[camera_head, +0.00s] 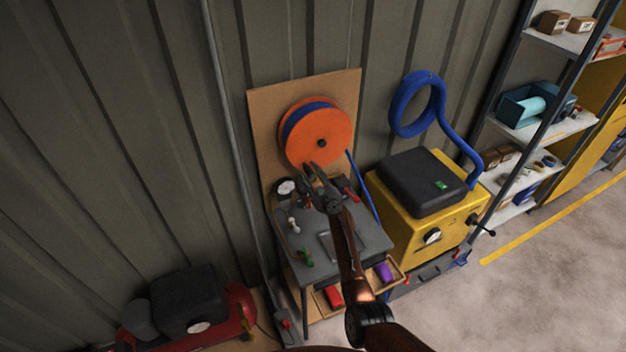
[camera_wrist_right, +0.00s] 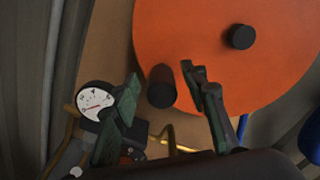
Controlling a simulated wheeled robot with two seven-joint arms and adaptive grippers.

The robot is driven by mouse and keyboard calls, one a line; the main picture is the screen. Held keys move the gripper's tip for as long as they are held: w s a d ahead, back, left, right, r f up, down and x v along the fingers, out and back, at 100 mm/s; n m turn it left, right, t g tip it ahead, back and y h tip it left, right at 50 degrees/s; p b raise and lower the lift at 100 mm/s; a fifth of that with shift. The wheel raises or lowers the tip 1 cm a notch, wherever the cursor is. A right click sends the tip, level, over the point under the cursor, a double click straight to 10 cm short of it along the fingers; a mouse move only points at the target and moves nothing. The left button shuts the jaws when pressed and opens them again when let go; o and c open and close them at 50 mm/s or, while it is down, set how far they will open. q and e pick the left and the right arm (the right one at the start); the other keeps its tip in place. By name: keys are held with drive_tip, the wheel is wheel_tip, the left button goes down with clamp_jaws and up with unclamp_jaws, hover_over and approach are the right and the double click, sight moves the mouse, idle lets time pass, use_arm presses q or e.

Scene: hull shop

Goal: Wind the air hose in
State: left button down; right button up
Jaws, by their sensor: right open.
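The hose reel (camera_head: 328,138) is an orange disc with blue hose (camera_head: 290,122) wound behind its face, mounted on a brown board on the wall. A length of blue hose (camera_head: 362,185) runs down from its right side. In the right wrist view the orange face (camera_wrist_right: 250,75) fills the upper right, with a black hub (camera_wrist_right: 241,37) and a dark crank handle (camera_wrist_right: 161,86) near its lower left edge. My right gripper (camera_head: 312,170) is at the reel's lower edge. Its open fingers (camera_wrist_right: 168,102) stand either side of the handle in the picture; contact is not visible. My left gripper is out of view.
A grey workbench (camera_head: 368,232) with a gauge (camera_head: 286,188) stands below the reel. A yellow machine (camera_head: 407,220) with a black top is to the right, with a coiled blue hose (camera_head: 397,112) above. A red compressor (camera_head: 240,308) is at lower left. Shelves (camera_head: 535,130) stand at right.

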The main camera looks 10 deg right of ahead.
drive_tip(key=shift+v, duration=3.4)
drive_tip(key=shift+f, duration=0.1)
